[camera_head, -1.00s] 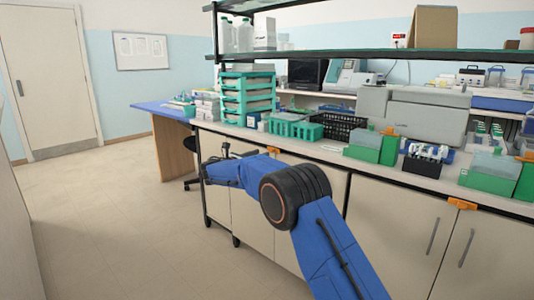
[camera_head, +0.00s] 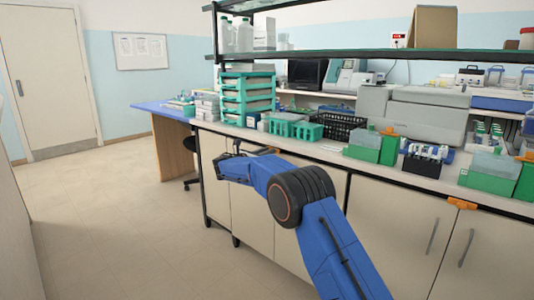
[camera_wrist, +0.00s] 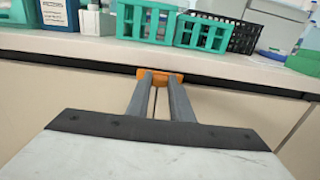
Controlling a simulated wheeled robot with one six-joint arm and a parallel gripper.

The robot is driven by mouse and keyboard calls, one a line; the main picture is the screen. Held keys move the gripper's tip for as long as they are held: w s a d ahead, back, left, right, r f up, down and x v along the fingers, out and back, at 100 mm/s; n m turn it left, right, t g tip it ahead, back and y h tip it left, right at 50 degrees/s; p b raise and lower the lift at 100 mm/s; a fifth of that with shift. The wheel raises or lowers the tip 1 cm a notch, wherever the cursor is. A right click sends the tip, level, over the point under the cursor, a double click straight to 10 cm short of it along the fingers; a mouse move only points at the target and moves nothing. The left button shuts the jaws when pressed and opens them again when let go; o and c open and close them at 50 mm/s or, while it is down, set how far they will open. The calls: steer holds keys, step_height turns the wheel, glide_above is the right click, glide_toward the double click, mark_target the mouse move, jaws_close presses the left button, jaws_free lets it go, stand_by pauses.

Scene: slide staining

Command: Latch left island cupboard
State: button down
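The left island cupboard has pale double doors; its right door (camera_head: 308,180) is partly hidden behind my arm in the head view. An orange latch (camera_wrist: 160,74) sits at the top of the door seam, just under the counter edge, in the wrist view. It also shows small beside my gripper in the head view (camera_head: 276,150). My gripper (camera_wrist: 161,76) points at this latch, its two grey fingers apart with a narrow gap. The fingertips overlap the latch in the picture, and its orange ends show outside them. I cannot tell whether they touch it.
Another orange latch (camera_head: 462,203) is on the right cupboard, below the counter. The countertop (camera_head: 330,153) overhangs the doors and carries green racks (camera_head: 308,131), a black basket (camera_head: 343,127) and boxes. The floor (camera_head: 130,220) to the left is clear.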

steer(key=shift+m, duration=0.3)
steer(key=shift+s+d+f+m, duration=0.1)
steer(key=shift+f+m, duration=0.05)
steer(key=shift+m, duration=4.15)
steer(key=shift+s+f+m, duration=0.1)
steer(key=shift+f+m, duration=0.05)
steer(key=shift+m, duration=4.15)
steer(key=c, duration=1.6)
jaws_free()
steer(key=shift+o, duration=0.2)
steer(key=v, duration=1.7)
